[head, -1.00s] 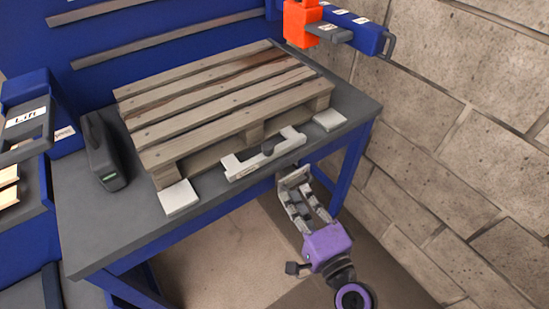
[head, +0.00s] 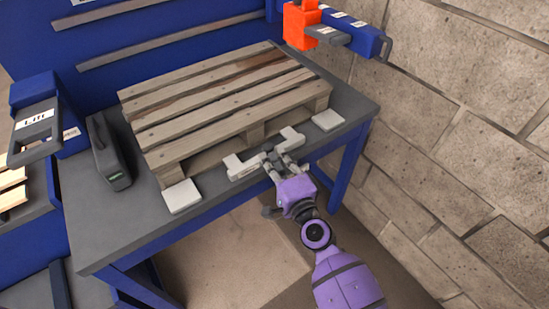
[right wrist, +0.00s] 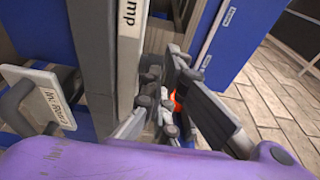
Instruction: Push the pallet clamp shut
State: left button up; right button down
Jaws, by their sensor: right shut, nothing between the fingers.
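The pallet clamp (head: 245,167) is a pale bar with raised ends and a dark knob in the middle, lying along the front of the table before the wooden pallet (head: 215,110). My right gripper (head: 283,165) is shut and empty, right at the middle of the clamp, and covers part of it and its knob. I cannot tell whether the fingers touch it. In the right wrist view the clamp (right wrist: 129,50) is a pale upright bar with lettering ending in "mp", just left of the fingers (right wrist: 165,100). My left gripper is not in view.
The pallet stands on a grey table (head: 140,235) with blue legs. White pads (head: 181,196) lie at its front corners. A dark handled device (head: 107,150) stands at left, a blue Lift unit (head: 40,125) beyond it. An orange block (head: 299,25) hangs at top; a stone wall (head: 460,140) is right.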

aim_at(266, 151)
jog(key=x, duration=0.4)
jog(key=shift+a, duration=0.5)
jog(key=shift+w, duration=0.1)
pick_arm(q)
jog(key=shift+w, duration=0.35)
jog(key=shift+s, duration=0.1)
